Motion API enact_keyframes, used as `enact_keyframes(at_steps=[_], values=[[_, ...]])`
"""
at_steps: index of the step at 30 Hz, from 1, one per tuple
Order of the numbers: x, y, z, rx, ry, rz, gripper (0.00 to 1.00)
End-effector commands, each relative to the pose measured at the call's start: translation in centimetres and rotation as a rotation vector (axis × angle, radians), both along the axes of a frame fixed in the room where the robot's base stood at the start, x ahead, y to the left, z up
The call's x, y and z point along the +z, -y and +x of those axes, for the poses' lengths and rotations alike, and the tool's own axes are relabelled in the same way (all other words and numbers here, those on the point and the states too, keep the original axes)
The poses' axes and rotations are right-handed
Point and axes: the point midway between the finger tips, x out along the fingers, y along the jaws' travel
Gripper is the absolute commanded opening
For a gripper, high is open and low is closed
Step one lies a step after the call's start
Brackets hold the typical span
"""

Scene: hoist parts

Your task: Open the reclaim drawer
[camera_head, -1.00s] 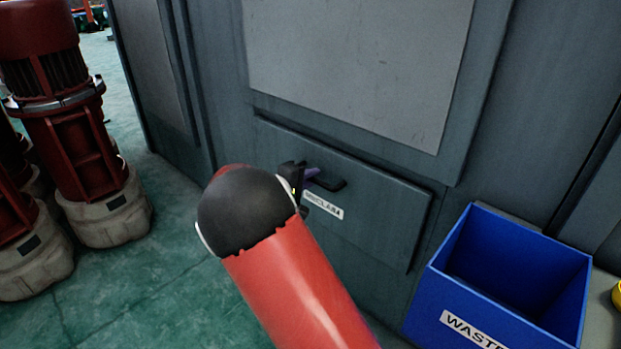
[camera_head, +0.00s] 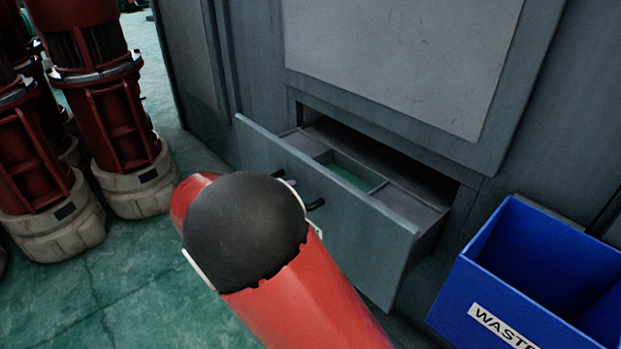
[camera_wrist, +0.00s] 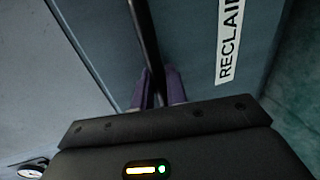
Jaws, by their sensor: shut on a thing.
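The reclaim drawer (camera_head: 362,238) stands pulled well out of the grey cabinet, and its divided inside, with a green-floored compartment, shows from above. Its front carries a white RECLAIM label (camera_wrist: 230,42) in the wrist view. The black drawer handle (camera_wrist: 146,40) runs between the purple fingertips of my gripper (camera_wrist: 158,90), which is shut on it.
A blue waste bin (camera_head: 545,270) stands close to the right of the drawer. Several red motor units (camera_head: 115,120) on pale bases stand at the left. Green floor (camera_head: 150,265) lies open between them and my arm.

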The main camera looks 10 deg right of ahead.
Motion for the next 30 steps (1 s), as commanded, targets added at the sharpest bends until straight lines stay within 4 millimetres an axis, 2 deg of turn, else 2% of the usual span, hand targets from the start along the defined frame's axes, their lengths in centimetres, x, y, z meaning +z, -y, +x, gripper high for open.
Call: enact_keyframes(at_steps=[3,9,23,24,28,30], values=[[-0.1,-2.0,-1.6,-0.002,-0.002,-0.001,0.00],[-0.1,-4.0,-3.0,-0.004,-0.003,0.000,0.00],[-0.1,-4.5,-3.5,-0.005,-0.003,-0.001,0.00],[-0.1,-4.5,-3.5,-0.005,-0.003,-0.001,0.16],[-0.1,-4.5,-3.4,-0.004,-0.003,-0.001,0.32],[-0.1,-4.6,-3.4,-0.004,-0.002,0.000,0.32]])
